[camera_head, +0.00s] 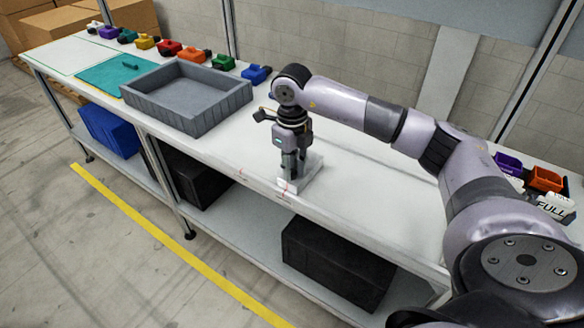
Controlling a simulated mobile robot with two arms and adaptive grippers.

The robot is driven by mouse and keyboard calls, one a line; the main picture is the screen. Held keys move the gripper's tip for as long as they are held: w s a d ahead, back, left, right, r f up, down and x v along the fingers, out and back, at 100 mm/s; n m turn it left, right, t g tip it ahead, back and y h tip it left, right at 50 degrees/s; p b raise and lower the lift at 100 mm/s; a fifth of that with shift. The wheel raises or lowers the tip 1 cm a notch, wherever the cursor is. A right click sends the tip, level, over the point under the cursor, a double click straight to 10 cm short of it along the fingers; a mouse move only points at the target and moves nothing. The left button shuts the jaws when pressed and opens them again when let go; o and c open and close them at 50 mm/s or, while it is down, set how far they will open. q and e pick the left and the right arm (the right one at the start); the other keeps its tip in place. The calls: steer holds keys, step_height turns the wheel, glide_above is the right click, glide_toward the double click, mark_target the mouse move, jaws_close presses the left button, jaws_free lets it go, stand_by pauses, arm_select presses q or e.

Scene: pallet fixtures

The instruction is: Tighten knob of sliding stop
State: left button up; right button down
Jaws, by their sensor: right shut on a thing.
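My right gripper (291,168) points down over the front part of the white workbench (370,196). Its fingers are at the sliding stop (311,168), a small pale grey block on the bench near the front edge. The gripper is shut on a small part of the stop, which I take to be the knob. The knob itself is hidden by the fingers, so I cannot tell how far it is turned. Red marks show on the bench edge by the stop. My left gripper is not in view.
A grey open tray (150,101) stands left of the gripper. More bins (545,179) stand at the right. Black crates (335,262) sit on the lower shelf.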

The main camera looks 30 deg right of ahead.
steer(key=m, duration=0.3)
steer(key=shift+m, duration=2.1)
steer(key=c, duration=1.4)
jaws_free()
step_height(320, 180, up, 12)
